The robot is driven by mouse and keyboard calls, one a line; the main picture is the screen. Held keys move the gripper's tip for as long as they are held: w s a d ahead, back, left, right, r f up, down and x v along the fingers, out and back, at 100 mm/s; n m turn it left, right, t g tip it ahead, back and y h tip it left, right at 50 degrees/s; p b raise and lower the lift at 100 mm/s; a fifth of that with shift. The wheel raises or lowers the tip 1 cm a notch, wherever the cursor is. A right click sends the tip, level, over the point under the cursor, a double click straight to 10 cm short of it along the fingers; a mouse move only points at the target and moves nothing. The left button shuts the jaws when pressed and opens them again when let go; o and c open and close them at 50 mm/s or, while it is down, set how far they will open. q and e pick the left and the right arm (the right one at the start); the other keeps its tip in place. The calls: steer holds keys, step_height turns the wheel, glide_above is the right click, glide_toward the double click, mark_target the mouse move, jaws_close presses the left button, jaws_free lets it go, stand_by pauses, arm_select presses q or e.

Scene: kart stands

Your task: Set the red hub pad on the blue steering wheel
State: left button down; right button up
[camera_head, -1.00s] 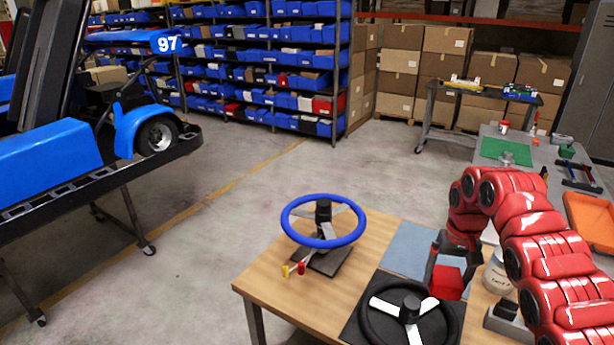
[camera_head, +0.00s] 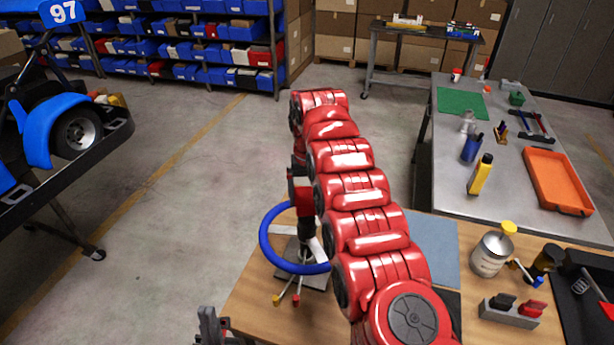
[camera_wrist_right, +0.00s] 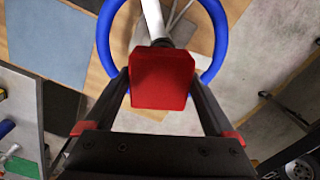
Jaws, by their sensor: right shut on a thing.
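The blue steering wheel (camera_head: 266,246) is on its stand at the left of the wooden table, its right side hidden behind my right arm. In the right wrist view the wheel's rim (camera_wrist_right: 220,35) shows behind the red hub pad (camera_wrist_right: 162,85). My right gripper (camera_head: 306,225) is over the wheel in the head view, shut on the pad, which sits between its two fingers. The gap between pad and wheel hub cannot be told. My left gripper (camera_head: 212,327) is partly in view at the bottom edge, left of the table; its jaws are unclear.
Two small handles, yellow and red (camera_head: 295,299), stick out below the wheel. A tin (camera_head: 491,254) and a grey block (camera_head: 508,312) stand on the table's right. A metal bench (camera_head: 440,195) with an orange tray (camera_head: 557,180) is behind.

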mark_target(307, 213)
steer(key=shift+w+a, duration=0.1)
steer(key=shift+a, duration=0.2)
steer(key=shift+f, duration=0.25)
steer(key=shift+s+d+f+b, duration=0.15)
steer(key=shift+f+b, duration=0.1)
steer(key=shift+f, duration=0.2)
steer(key=shift+s+a+f+b, duration=0.1)
steer(key=shift+f+b, duration=0.1)
steer(key=shift+f, duration=0.25)
step_height(307, 213, down, 3)
steer(key=shift+w+r, duration=0.15)
steer(key=shift+f, duration=0.35)
steer(key=shift+b, duration=0.45)
steer(key=shift+f+b, duration=0.55)
steer(key=shift+f, duration=0.05)
stand_by(0.3)
